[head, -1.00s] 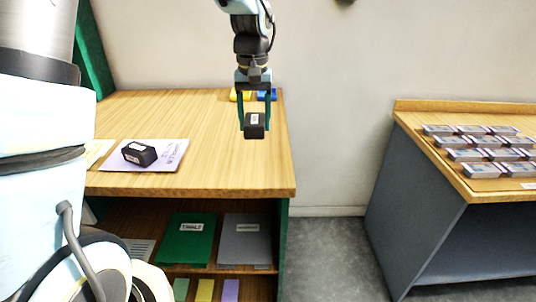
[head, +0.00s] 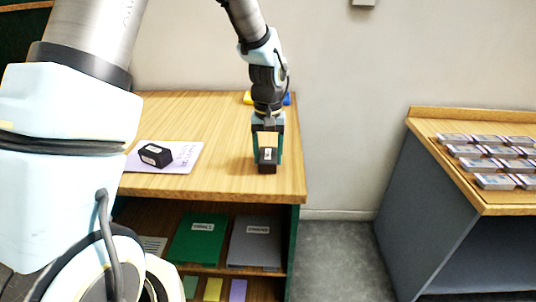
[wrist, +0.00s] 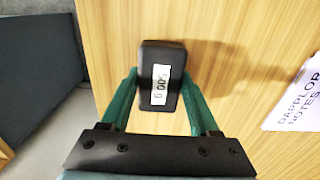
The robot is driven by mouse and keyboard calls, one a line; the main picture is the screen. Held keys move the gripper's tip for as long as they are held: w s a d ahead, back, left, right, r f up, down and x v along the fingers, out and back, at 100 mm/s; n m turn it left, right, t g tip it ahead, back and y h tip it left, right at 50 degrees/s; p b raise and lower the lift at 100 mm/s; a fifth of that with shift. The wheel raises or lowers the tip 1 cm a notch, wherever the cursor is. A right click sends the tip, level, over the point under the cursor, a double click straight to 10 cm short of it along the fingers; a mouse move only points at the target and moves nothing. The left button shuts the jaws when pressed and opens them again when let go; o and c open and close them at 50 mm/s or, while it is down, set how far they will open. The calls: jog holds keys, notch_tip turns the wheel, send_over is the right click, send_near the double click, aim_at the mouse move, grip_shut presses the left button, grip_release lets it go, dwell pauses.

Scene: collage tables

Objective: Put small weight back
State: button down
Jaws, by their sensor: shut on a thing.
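A small black weight (head: 267,167) with a white label is between the fingers of my gripper (head: 267,150), near the right front corner of the wooden table (head: 225,180). In the wrist view the weight (wrist: 152,100) shows a label that seems to read 500 g, and the green fingers of my gripper (wrist: 162,98) press on its two sides. Its shadow falls to one side on the wood; I cannot tell if its base touches the table.
Yellow and blue items (head: 289,99) lie at the table's back edge, behind my arm. A green folder (head: 198,240) and a grey folder (head: 254,243) are on the shelf below. A second table (head: 440,122) at the right holds several banknote-like stacks. Bare wood lies between sheet and gripper.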

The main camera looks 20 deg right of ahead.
aim_at(268, 154)
jog(key=shift+c, duration=0.6)
grip_release()
jog(key=shift+f, duration=0.1)
notch_tip(268, 154, up, 12)
jog(key=b, duration=0.2)
jog(key=s+a+f+n, duration=0.1)
jog(key=a+f, duration=0.1)
jog(key=a, duration=0.8)
jog(key=s+a+f+n+t, duration=0.1)
jog(key=a+f, duration=0.1)
jog(key=a, duration=0.8)
jog(key=s+a+f+n, duration=0.1)
jog(key=s+a+f, duration=0.1)
jog(key=a, duration=0.8)
jog(key=shift+f+n+t, duration=0.25)
jog(key=shift+n+t, duration=0.05)
jog(key=shift+n, duration=0.1)
jog(key=shift+a, duration=0.1)
